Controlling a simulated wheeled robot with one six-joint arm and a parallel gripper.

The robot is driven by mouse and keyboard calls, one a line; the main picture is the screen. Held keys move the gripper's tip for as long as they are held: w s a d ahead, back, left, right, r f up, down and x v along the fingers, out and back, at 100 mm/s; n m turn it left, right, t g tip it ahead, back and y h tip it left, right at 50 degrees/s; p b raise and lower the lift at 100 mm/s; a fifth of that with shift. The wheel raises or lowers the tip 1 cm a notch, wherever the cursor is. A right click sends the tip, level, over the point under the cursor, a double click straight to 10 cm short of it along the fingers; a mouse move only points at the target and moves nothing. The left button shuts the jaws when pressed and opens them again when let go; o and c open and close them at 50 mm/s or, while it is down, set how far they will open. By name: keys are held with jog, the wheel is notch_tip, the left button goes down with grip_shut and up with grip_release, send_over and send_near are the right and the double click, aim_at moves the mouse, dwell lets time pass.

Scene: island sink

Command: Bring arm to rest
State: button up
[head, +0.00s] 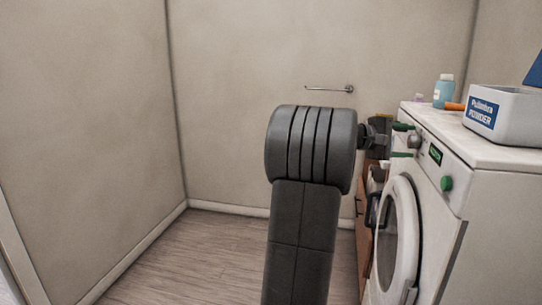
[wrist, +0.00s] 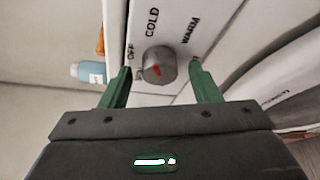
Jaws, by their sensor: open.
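My gripper (head: 402,140) is at the front panel of the white washing machine (head: 485,195), at the right of the head view. In the wrist view my gripper (wrist: 160,68) has its two green fingers apart, one on each side of the round grey dial (wrist: 158,66). A gap shows between the dial and each finger, so I hold nothing. The dial also shows in the head view (head: 414,141). My dark arm fills the middle of the head view and hides part of the room behind it.
A powder box (head: 510,112), a blue bottle (head: 443,92) and an orange item (head: 455,106) stand on the machine. A green button (head: 446,184) and the round door (head: 398,240) are on its front. A towel bar (head: 328,88) is on the back wall. The floor at left is clear.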

jog(key=s+a+r, duration=0.2)
jog(key=a, duration=1.2)
jog(key=d, duration=0.4)
jog(key=w+d+f, duration=0.1)
jog(key=d, duration=0.4)
jog(key=w+d+f, duration=0.1)
jog(key=d, duration=0.3)
jog(key=shift+d, duration=0.35)
jog(key=shift+d+r+p, duration=0.25)
jog(key=shift+p, duration=0.15)
jog(key=shift+a+r+n+p, duration=0.15)
jog(key=shift+n+p, duration=0.15)
jog(key=shift+p, duration=0.65)
jog(key=shift+n+y+p, duration=0.3)
jog(key=shift+p, duration=0.6)
jog(key=n+g+p, duration=0.1)
jog(key=p, duration=0.5)
jog(key=n+g+y+p, duration=0.1)
jog(key=n+p, duration=0.1)
jog(key=p, duration=0.4)
jog(key=shift+w+n, duration=0.15)
jog(key=shift+n, duration=0.15)
jog(key=n+g+y+p, duration=0.1)
jog(key=n+p, duration=0.1)
jog(key=p, duration=0.8)
jog(key=shift+w+r+n+g, duration=0.1)
jog(key=shift+n+g, duration=0.3)
jog(key=p, duration=0.3)
jog(key=shift+n, duration=0.4)
